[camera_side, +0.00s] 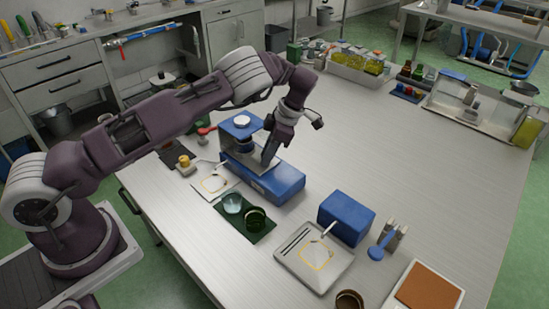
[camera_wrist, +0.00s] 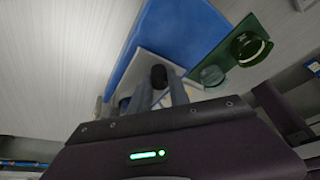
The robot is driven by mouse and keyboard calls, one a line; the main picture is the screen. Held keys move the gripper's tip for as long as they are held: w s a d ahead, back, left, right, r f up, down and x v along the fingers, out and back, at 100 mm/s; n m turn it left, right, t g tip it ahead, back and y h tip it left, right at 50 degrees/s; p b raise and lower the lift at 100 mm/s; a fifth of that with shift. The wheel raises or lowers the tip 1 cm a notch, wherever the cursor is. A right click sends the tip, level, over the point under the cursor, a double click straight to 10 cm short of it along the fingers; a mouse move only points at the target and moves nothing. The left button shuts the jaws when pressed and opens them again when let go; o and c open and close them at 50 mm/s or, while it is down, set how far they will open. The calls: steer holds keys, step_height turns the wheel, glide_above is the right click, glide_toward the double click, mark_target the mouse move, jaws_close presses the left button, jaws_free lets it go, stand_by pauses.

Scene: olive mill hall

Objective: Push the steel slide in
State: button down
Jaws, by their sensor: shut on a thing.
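The blue device (camera_side: 285,183) stands on the table, with a raised blue head and white cap at its left end. The steel slide (camera_side: 240,158) is a flat grey plate at the device, partly covered by my gripper. My gripper (camera_side: 267,161) points down over it from above. In the wrist view the fingers of my gripper (camera_wrist: 160,94) are closed about a dark rounded knob (camera_wrist: 158,76) at the grey steel plate (camera_wrist: 146,63). The blue body (camera_wrist: 180,30) lies beyond it. How far the slide sits inside is hard to tell.
A dark green mat (camera_side: 262,236) with two small glass cups lies in front of the device.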

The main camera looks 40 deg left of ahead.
steer(key=shift+a+r, duration=0.1)
steer(key=shift+a, duration=0.25)
steer(key=c, duration=1.5)
jaws_free()
steer(key=shift+o, duration=1.3)
steer(key=shift+d, duration=0.1)
steer(key=v, duration=0.7)
